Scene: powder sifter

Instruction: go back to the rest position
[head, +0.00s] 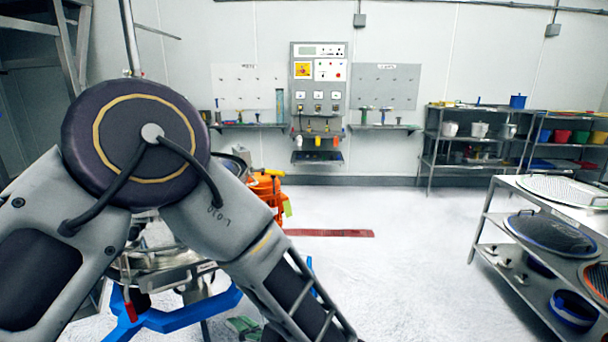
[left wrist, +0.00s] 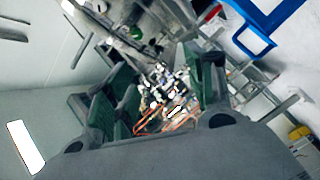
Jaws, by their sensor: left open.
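My left arm fills the left of the head view, its elbow raised and its forearm running down to the right to the bottom edge. In the left wrist view my left gripper (left wrist: 160,92) is open, with its dark green-padded fingers apart. Between and beyond the fingers is a blurred cluster of metal parts and orange lines; I see nothing clearly held. The metal sifter machine (head: 165,272) stands behind my left arm, largely hidden by it. My right gripper is not in view.
A blue frame (head: 190,314) stands low by the sifter. An orange machine part (head: 268,190) shows behind my forearm. A rack with round sieves (head: 552,232) stands at right, shelves (head: 432,152) at the back. A control cabinet (head: 319,85) is on the far wall.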

